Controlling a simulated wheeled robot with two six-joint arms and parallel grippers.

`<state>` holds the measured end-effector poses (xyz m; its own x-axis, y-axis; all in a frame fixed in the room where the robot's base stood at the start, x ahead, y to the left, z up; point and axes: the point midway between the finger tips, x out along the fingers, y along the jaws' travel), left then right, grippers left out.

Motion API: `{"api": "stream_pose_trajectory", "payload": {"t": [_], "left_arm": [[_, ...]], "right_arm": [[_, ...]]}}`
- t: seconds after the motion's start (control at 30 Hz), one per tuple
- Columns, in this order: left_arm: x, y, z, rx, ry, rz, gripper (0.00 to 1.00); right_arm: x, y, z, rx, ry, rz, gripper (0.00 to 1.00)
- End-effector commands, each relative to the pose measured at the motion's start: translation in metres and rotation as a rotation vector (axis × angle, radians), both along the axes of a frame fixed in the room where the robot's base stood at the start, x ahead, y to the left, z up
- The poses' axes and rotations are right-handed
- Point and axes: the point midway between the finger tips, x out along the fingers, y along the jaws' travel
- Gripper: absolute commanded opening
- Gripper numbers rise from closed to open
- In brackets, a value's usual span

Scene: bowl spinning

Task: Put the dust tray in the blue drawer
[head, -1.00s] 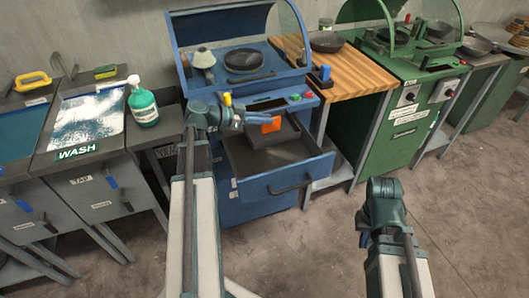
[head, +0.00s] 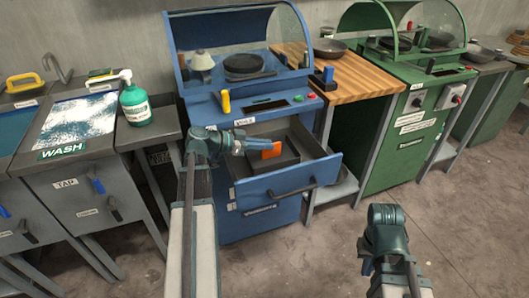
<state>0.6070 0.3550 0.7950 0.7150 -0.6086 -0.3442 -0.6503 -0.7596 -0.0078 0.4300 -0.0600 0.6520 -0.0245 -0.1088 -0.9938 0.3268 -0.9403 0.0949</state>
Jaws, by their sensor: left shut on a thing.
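The dust tray (head: 287,152) is a dark box with an orange handle (head: 271,149). It is inside the open blue drawer (head: 280,181), towards its left side; I cannot tell whether it rests on the drawer floor. The drawer is pulled out of the front of the blue machine. My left gripper (head: 262,145) is at the drawer and shut on the orange handle. My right gripper (head: 367,267) hangs low at the right, away from the drawer, mostly hidden behind its own arm; its jaws cannot be made out.
The blue machine (head: 215,112) has a clear hood over a dark wheel. A wooden bench (head: 365,86) and a green machine (head: 415,125) stand to the right. A wash station (head: 75,125) with a green soap bottle (head: 137,105) is at the left. The floor in front is clear.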

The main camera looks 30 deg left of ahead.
Motion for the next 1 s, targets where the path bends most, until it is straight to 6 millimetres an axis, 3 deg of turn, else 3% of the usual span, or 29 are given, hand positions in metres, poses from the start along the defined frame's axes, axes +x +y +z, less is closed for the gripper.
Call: {"api": "stream_pose_trajectory", "payload": {"t": [0.03,0.47,0.5,0.63,1.0], "left_arm": [[0.0,0.0,-0.0101,-0.001,-0.001,0.0,0.0],[0.0,0.0,-0.0129,-0.001,-0.001,0.0,0.0],[0.0,0.0,-0.0112,0.0,0.0,0.0,0.19],[0.0,0.0,-0.011,0.0,0.0,0.0,0.42],[0.0,-0.0001,-0.0054,0.0,0.0,0.0,0.42]], "right_arm": [[0.0,0.0,-0.0103,0.0,0.0,0.0,0.0],[0.0,0.0001,-0.0131,0.0,0.0,0.0,0.0],[0.0,0.0001,-0.0112,0.0,0.0,0.0,0.0],[-0.0001,0.0,-0.011,0.0,0.0,0.0,0.0],[0.0,0.0,-0.0054,0.0,0.0,0.0,0.0]]}}
